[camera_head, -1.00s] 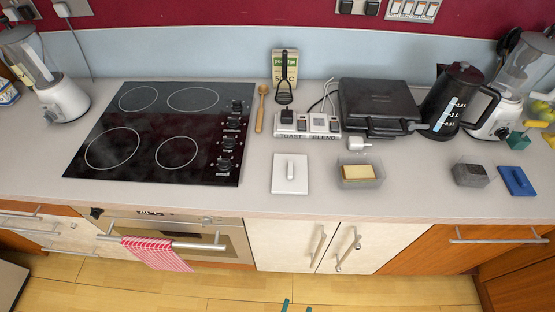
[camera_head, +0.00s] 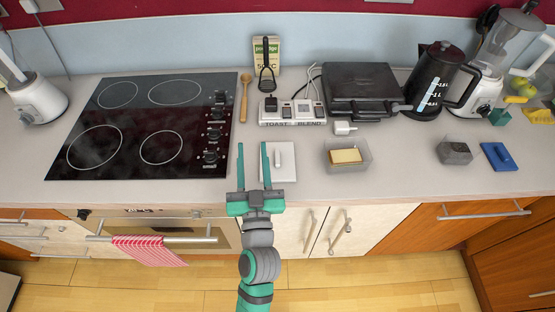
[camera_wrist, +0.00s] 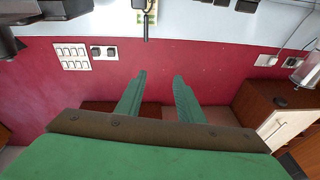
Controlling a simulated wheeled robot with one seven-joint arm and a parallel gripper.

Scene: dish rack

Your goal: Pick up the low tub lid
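The low tub lid is a flat white square with a raised bar handle (camera_head: 282,163). It lies on the counter just right of the hob. A low clear tub (camera_head: 348,156) with a yellow block in it stands to the right of the lid. My gripper (camera_head: 253,148) is open and empty, with its two green fingers spread, and appears in front of and over the lid's left edge. Its height above the counter is hard to tell. In the wrist view my gripper (camera_wrist: 160,80) is open toward the red wall, and the lid does not show there.
The black hob (camera_head: 150,130) is to the left. Behind the lid are a switch panel (camera_head: 291,112) and a wooden spoon (camera_head: 245,97). A black grill (camera_head: 361,90), a kettle (camera_head: 438,80), a grey block (camera_head: 455,152) and a blue lid (camera_head: 499,156) are to the right.

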